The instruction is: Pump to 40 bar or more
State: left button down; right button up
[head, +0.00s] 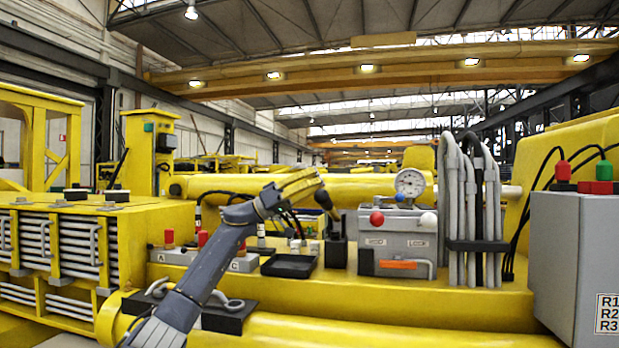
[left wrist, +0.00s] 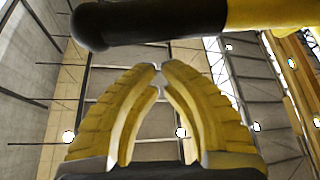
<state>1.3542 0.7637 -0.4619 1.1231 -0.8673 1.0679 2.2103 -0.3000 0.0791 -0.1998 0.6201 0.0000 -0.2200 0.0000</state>
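The grey pump unit (head: 400,241) stands on the yellow boom deck. Its round white gauge (head: 410,183) is on top, too small to read. A red knob (head: 376,218) and a white knob (head: 428,220) are on its front. The pump lever (head: 324,200), with a thick black end, rises from a black base left of the unit. My left gripper (head: 318,180), with yellow fingers, is just above the lever's end. In the left wrist view, its fingertips (left wrist: 161,66) meet with nothing between them. A black-ended bar (left wrist: 150,20) crosses beyond the tips, apparently the lever. My right gripper is not in view.
A black tray (head: 289,266) lies left of the lever. Grey hoses (head: 470,210) stand right of the pump. A grey box (head: 575,265) marked R1, R2, R3 is at the far right. A rack (head: 60,240) of grey bars is at the left.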

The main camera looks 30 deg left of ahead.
pick_arm(q)
jog(key=shift+s+d+f, duration=0.15)
jog(key=shift+d+f, duration=0.05)
jog(key=shift+f, duration=0.3)
jog(key=shift+s+d+f, duration=0.1)
jog(key=shift+d+f, duration=0.1)
jog(key=shift+f, duration=0.25)
